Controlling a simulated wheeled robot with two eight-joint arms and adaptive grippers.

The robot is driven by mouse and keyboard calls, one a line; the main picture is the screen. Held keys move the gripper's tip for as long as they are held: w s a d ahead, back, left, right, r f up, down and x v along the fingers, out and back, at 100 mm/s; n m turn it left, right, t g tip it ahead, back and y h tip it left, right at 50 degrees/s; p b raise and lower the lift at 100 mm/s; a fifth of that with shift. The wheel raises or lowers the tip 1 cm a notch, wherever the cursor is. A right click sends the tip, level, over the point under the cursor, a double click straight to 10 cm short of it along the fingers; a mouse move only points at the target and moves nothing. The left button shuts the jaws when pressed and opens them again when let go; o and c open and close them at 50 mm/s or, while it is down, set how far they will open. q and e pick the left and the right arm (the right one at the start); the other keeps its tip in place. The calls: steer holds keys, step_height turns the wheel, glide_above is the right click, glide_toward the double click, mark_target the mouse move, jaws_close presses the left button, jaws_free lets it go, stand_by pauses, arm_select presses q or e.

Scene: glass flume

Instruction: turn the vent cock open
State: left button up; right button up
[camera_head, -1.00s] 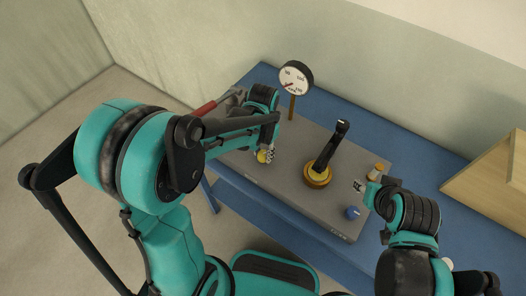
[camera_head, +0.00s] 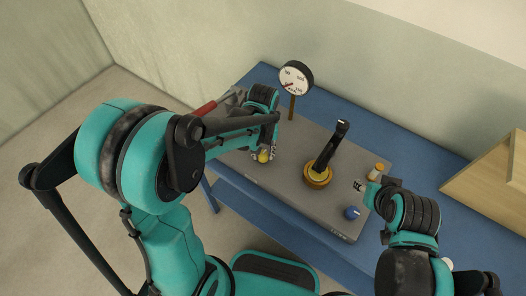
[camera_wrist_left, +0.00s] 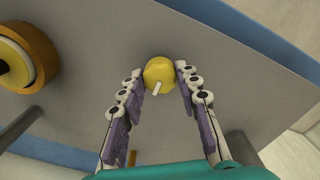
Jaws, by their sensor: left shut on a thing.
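A round yellow knob (camera_head: 263,156) with a short white mark stands near the front left of a grey panel, and I take it for the vent cock. In the left wrist view the knob (camera_wrist_left: 159,72) sits between the fingertips of my left gripper (camera_wrist_left: 160,76), which is shut on it. In the head view my left gripper (camera_head: 269,152) reaches down to it and partly hides it. The white mark slants a little in the wrist view. My right gripper (camera_head: 362,187) is above the panel's right part, away from the knob; its jaw opening is too small to read.
A black lever on a brass base (camera_head: 317,177) rises mid-panel. A dial gauge (camera_head: 295,77) stands behind. A blue knob (camera_head: 352,212) and an orange-capped part (camera_head: 379,167) are at the right. The grey panel (camera_head: 285,208) lies on a blue bench (camera_head: 350,119).

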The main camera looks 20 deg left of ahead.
stand_by(0.4)
arm_select(q)
steer(key=o, duration=1.2)
steer(key=shift+c, duration=0.2)
step_height(320, 180, up, 12)
steer(key=m+t, duration=0.3)
steer(key=t, duration=0.4)
glide_toward(263, 153)
steer(key=s+a+r, duration=0.4)
steer(key=s, duration=0.1)
steer(key=shift+a+r, duration=0.15)
steer(key=shift+a, duration=0.15)
